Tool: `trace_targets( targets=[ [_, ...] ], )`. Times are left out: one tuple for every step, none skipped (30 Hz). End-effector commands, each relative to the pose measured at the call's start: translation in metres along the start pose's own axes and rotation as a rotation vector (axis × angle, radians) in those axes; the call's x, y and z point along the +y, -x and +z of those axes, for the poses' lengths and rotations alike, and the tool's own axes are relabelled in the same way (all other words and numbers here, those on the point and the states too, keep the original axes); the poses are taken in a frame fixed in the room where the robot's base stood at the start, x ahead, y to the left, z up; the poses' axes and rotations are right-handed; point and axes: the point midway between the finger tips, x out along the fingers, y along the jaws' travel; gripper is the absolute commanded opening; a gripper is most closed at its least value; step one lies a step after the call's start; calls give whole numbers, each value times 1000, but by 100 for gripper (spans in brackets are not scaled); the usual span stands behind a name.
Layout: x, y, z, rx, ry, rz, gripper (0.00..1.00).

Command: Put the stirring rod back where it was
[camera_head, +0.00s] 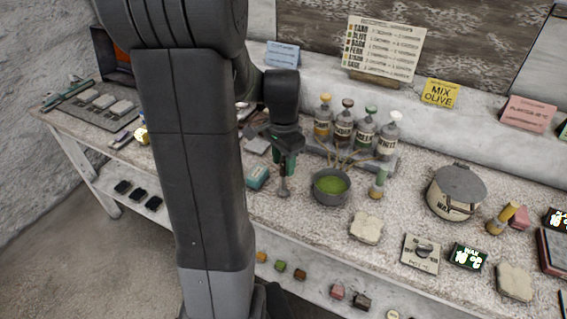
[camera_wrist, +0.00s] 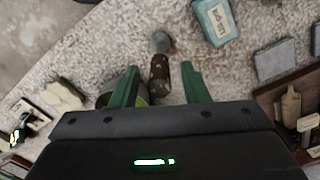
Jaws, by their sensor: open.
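My gripper (camera_head: 285,164) is open above the worktop, its green fingers pointing down. A short tool with a brown handle and grey rounded end (camera_head: 283,188) is just below the fingers. In the wrist view this tool (camera_wrist: 159,68) appears between the two fingertips (camera_wrist: 158,80), with a gap on each side. I cannot tell if it is the stirring rod. Thin brown sticks (camera_head: 341,160) lie by the bottle rack. A dark bowl of green paste (camera_head: 331,188) stands right of the gripper; in the wrist view a finger partly hides it.
Several stoppered bottles (camera_head: 365,135) stand in a rack behind the bowl. A lidded pot (camera_head: 456,191) and pale blocks (camera_head: 366,228) stand to the right. A yellow "MIX OLIVE" card (camera_head: 440,93) leans behind.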

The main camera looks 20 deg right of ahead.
Motion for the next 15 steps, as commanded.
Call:
trace_targets(
  targets=[
    [-1,10,0,3,0,-4,41],
    [-1,16,-1,4,0,-5,41],
    [0,25,0,5,0,-5,41],
    [-1,31,-1,5,0,-6,41],
    [-1,38,-1,4,0,-5,41],
    [-1,48,-1,5,0,-6,41],
    [0,54,0,5,0,-5,41],
    [-1,60,0,4,0,-5,41],
    [-1,69,-1,4,0,-5,41],
    [-1,75,0,4,0,-5,41],
    [0,80,0,3,0,-4,41],
    [0,87,0,3,0,-4,41],
    [0,91,0,3,0,-3,41],
    [0,95,0,3,0,-4,41],
    [0,100,0,2,0,-3,41]
  ],
)
